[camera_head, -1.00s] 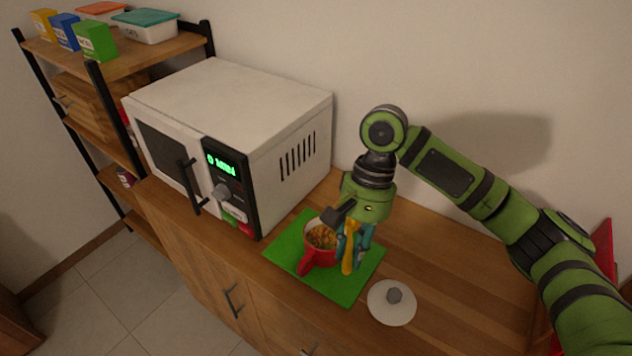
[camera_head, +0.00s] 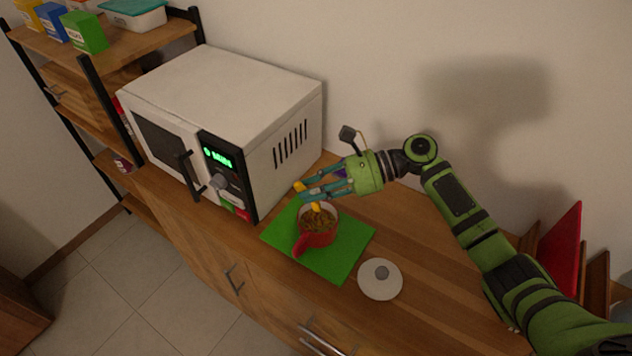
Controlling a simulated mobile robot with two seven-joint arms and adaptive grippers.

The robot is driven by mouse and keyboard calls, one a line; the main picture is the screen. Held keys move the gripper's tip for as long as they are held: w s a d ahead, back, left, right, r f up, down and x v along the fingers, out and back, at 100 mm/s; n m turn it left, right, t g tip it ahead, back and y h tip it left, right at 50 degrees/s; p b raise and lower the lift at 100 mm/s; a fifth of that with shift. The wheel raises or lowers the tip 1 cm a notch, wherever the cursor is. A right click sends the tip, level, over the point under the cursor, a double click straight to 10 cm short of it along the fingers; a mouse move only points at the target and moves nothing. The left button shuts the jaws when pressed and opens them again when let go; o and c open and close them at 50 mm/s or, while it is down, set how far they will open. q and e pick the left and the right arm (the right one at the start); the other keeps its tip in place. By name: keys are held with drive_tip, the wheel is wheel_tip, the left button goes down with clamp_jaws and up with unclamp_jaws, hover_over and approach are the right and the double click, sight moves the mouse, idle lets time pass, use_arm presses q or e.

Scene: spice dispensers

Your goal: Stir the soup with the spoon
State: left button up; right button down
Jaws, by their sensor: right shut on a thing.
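A red mug (camera_head: 314,239) of brown, chunky soup (camera_head: 318,221) stands on a green mat (camera_head: 345,250) on the wooden counter. My right gripper (camera_head: 304,194) reaches in from the right above the mug, its fingers pointing left. It is shut on a yellow spoon (camera_head: 300,187). The spoon's upper end sticks out past the fingertips, and its lower part runs down toward the soup. I cannot tell how deep its tip is in the soup. My left gripper is not in view.
A white microwave (camera_head: 228,110) with a lit green display stands just left of the mat. A white lid (camera_head: 380,280) with a grey knob lies right of the mat. A shelf (camera_head: 130,60) with boxes is at the left. Bare counter lies right of the lid.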

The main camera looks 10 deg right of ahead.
drive_tip(key=s+a+f, duration=0.2)
drive_tip(key=b, duration=0.7)
hover_over(312, 232)
drive_tip(key=d, duration=0.1)
wheel_tip(312, 232, down, 7)
drive_tip(key=shift+w+d, duration=0.1)
drive_tip(key=shift+w, duration=0.15)
